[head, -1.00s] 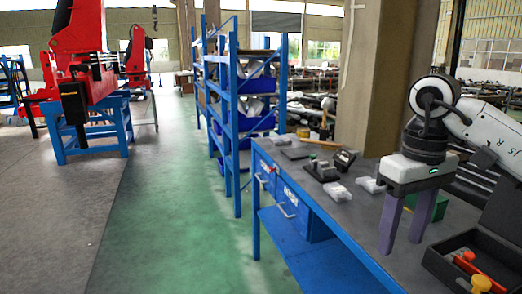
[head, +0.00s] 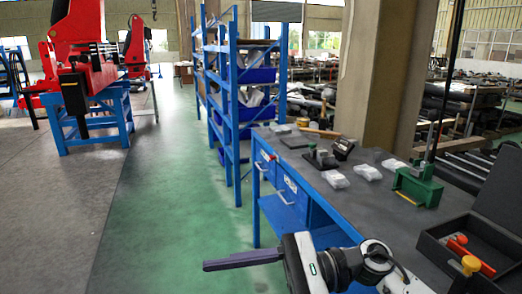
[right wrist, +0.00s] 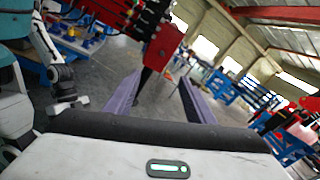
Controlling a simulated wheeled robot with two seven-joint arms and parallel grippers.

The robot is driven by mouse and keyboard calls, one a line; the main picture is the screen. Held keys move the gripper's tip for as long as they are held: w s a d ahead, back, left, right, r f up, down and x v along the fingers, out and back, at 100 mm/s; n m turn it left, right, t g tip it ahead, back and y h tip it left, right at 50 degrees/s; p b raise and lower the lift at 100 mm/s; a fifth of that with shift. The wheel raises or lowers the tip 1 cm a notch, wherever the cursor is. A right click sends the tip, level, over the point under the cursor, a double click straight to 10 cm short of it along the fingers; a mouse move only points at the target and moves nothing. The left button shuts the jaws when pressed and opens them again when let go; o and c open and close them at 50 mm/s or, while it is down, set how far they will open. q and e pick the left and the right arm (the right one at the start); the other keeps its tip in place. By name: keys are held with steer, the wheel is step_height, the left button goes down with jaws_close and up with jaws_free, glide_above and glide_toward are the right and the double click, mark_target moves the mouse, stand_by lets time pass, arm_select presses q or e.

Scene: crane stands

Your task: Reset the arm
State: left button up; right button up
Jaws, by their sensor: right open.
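My right gripper (head: 212,265) is in the lower middle of the head view, in front of the bench's near left edge. Its purple fingers point left over the green floor and hold nothing. In the right wrist view the two purple fingers (right wrist: 156,88) stand wide apart with only background between them, so it is open. The head view does not show my left arm. In the right wrist view a pale arm (right wrist: 60,72), seemingly my left one, hangs at the left; its end is too small to tell its jaw state.
The blue workbench (head: 318,195) carries a green tool (head: 418,187), small clear packs (head: 336,180) and an open black case (head: 480,238) with orange and yellow items. A blue shelf rack (head: 232,110) stands behind it. Red crane equipment (head: 75,50) is at the far left. Floor between is clear.

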steer(key=w+d+f+n+t+h, duration=0.2)
steer(key=w+d+f+n+t, duration=0.25)
steer(key=n+t, duration=0.95)
steer(key=w+d+f+n+t+h, duration=0.3)
steer(key=d+f+n+t, duration=0.2)
steer(key=n, duration=1.7)
steer(key=s+d+f+m+h, duration=0.2)
steer(key=d+f+m+h, duration=0.1)
steer(key=f+m, duration=0.25)
steer(key=s+d+f+m+h, duration=0.1)
steer(key=d+f+m+h, duration=0.15)
steer(key=f+m, duration=0.3)
steer(key=s+d+f+m+g+h, duration=0.2)
steer(key=s+f+m, duration=0.3)
steer(key=s+f, duration=0.3)
steer(key=s+d+f+m+g+h, duration=0.2)
steer(key=s+d+f+m+g, duration=0.2)
steer(key=s+f, duration=0.5)
steer(key=f+m+g, duration=0.1)
steer(key=m, duration=0.1)
steer(key=shift+s+d+f+m+h, duration=0.15)
steer(key=shift+d+m+h, duration=0.15)
steer(key=shift+h, duration=0.05)
